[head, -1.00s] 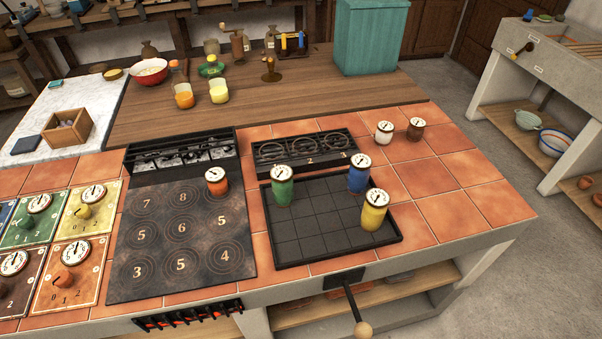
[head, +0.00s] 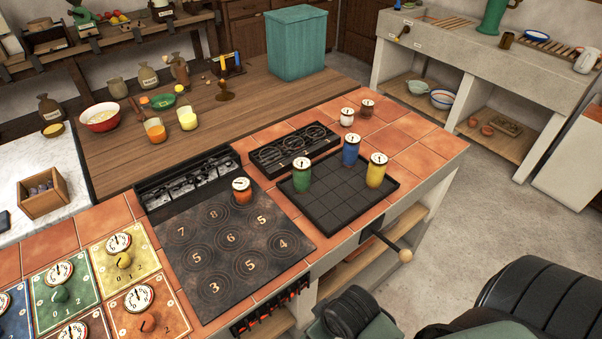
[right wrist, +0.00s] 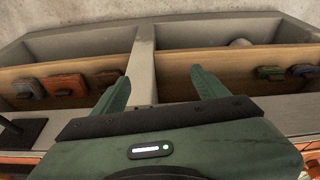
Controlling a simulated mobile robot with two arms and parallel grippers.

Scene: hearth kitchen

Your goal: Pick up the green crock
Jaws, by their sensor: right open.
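The green crock (head: 302,176) stands upright on the left part of the black gridded tray (head: 335,216) in the head view. It has a white dial-like top. A blue crock (head: 351,150) and a yellow crock (head: 376,170) stand on the same tray, to its right. My right gripper (right wrist: 160,88) shows in the right wrist view with its two green fingers apart and nothing between them. It faces the shelves under the counter, away from the crock. My left gripper is in neither view.
An orange crock (head: 241,190) stands on the numbered hotplate (head: 231,241). White (head: 347,117) and brown (head: 367,108) crocks stand on the tiles behind the tray. A lever with a round knob (head: 405,255) sticks out from the counter's front. Open floor lies right of the counter.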

